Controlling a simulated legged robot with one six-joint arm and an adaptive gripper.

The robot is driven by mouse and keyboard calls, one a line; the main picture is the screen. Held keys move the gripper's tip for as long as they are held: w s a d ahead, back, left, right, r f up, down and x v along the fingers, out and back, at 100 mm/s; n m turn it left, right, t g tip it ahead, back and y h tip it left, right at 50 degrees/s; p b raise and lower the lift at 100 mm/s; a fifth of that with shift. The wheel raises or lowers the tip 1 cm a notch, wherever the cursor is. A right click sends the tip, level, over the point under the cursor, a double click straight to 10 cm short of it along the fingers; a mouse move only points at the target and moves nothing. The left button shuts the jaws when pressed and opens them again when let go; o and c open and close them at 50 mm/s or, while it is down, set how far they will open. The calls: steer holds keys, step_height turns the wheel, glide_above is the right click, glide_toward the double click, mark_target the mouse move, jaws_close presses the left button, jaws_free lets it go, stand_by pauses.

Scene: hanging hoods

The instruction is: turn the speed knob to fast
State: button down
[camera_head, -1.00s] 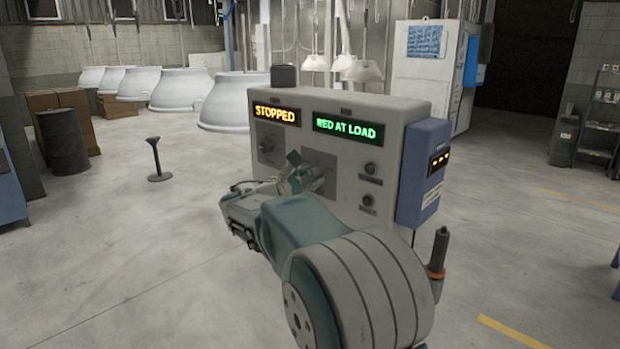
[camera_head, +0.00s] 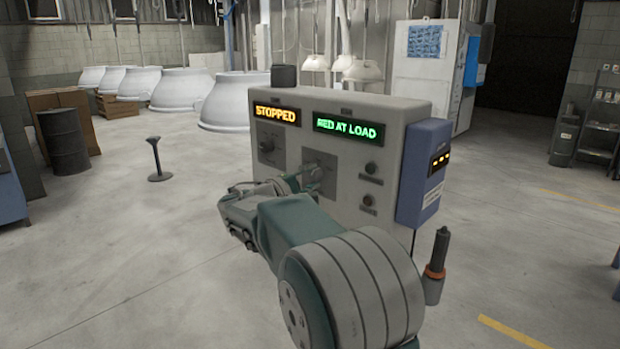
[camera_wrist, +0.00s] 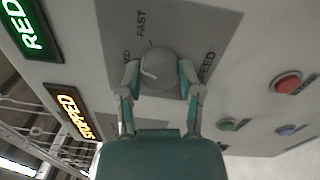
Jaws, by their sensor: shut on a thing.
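The speed knob (camera_wrist: 158,68) is a round grey dial on a dark grey plate (camera_wrist: 215,22), with the words FAST and SPEED beside it in the wrist view. A short white mark shows on its face, toward the left in that view. My gripper (camera_wrist: 160,78) has one finger on each side of the knob and is shut on it. In the head view my gripper (camera_head: 300,184) is at the front of the control box (camera_head: 335,205), and the knob is mostly hidden behind it.
A red button (camera_wrist: 287,82) and a green button (camera_wrist: 228,125) are near the knob in the wrist view.

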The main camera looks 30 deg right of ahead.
steer(key=m, duration=0.4)
steer(key=shift+f+m, duration=0.2)
steer(key=shift+m, duration=0.1)
steer(key=shift+f+m, duration=0.1)
steer(key=shift+m, duration=1.4)
steer(key=shift+g, duration=0.4)
steer(key=shift+c, duration=1.3)
jaws_free()
steer(key=shift+w, duration=0.1)
